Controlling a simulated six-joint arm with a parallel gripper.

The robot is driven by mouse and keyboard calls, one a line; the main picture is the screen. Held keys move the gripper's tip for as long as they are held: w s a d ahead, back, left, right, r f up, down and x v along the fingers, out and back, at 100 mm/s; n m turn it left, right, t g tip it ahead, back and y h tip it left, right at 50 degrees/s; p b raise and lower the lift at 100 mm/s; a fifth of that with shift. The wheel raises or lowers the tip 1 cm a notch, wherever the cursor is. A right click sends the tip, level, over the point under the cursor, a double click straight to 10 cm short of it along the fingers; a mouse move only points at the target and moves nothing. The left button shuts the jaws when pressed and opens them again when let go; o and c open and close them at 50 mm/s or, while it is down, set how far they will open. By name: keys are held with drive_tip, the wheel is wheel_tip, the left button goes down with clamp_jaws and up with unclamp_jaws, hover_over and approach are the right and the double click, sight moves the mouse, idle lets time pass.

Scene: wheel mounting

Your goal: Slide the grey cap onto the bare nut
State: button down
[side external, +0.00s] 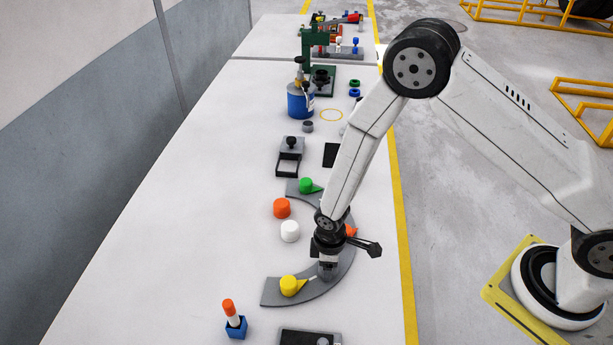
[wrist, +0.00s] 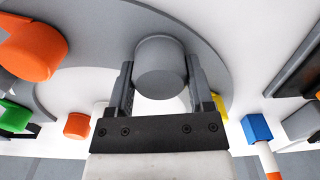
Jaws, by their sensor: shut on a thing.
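My gripper (side external: 328,264) is over the curved grey plate (side external: 330,284), between the yellow cap (side external: 289,285) and an orange cap (side external: 351,230) on it. In the wrist view my gripper (wrist: 159,76) is shut on the grey cap (wrist: 161,68), a smooth grey cylinder between the two fingers. The plate (wrist: 215,30) curves behind the cap. I cannot make out the bare nut, and whether the cap touches the plate or a nut is hidden. A green cap (side external: 306,185) with a pointer sits at the plate's far end.
A loose orange cap (side external: 282,208) and white cap (side external: 290,231) stand left of the plate. A blue block (side external: 236,327) holds an orange and white stick (side external: 230,311) at the near left. A blue can (side external: 300,103) stands farther back. The table's left side is clear.

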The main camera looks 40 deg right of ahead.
idle(0.3)
unclamp_jaws()
drive_tip(key=shift+r, duration=0.15)
drive_tip(key=shift+r, duration=3.75)
drive_tip(key=shift+r, duration=0.1)
drive_tip(key=s+d+r+m+t, duration=0.1)
drive_tip(key=s+d+r+m, duration=0.2)
drive_tip(key=d+r, duration=0.4)
drive_tip(key=s+d+r+m+t, duration=0.1)
drive_tip(key=s+d+r+m, duration=0.3)
drive_tip(key=d+r+m, duration=0.2)
wheel_tip(320, 180, up, 2)
drive_tip(key=shift+s+d+r+t, duration=0.2)
drive_tip(key=shift+d+r+t, duration=0.1)
drive_tip(key=shift+d, duration=0.1)
